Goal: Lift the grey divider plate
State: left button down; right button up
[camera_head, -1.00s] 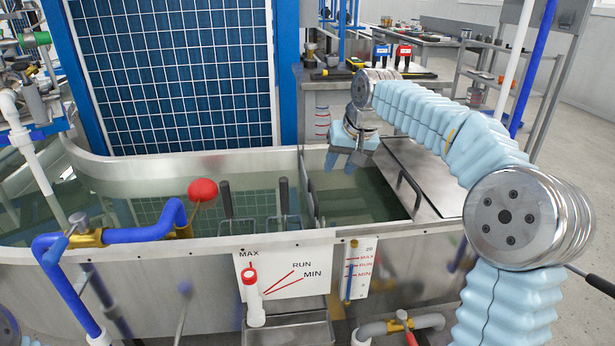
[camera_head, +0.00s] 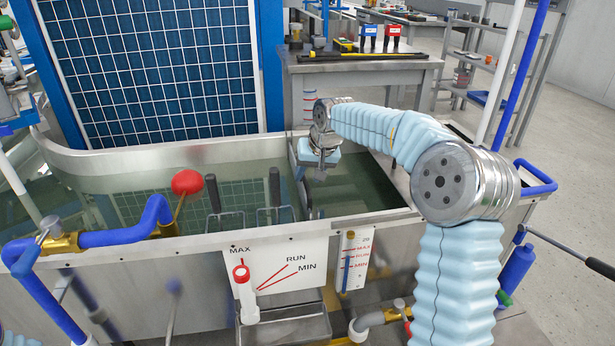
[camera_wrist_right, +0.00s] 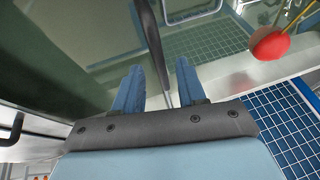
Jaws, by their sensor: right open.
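The grey divider plate (camera_head: 304,196) stands upright across the water tank, seen nearly edge-on in the head view. My right gripper (camera_head: 316,174) is over the tank at the plate, with its fingers pointing down. In the right wrist view the plate (camera_wrist_right: 152,45) shows as a thin dark strip running in between the two blue fingers (camera_wrist_right: 158,88). The fingers are apart, with a gap on each side of the strip. I cannot tell how deep they reach along it. My left gripper is not in view.
The metal tank rim (camera_head: 350,221) runs along the front. Wire-handled frames (camera_head: 275,195) stand in the water left of the plate. A red float ball (camera_head: 187,182) is near the front left. A blue gridded panel (camera_head: 155,70) rises behind the tank.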

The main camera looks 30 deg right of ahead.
jog(key=shift+w+f, duration=0.25)
jog(key=shift+f, duration=0.3)
grip_shut()
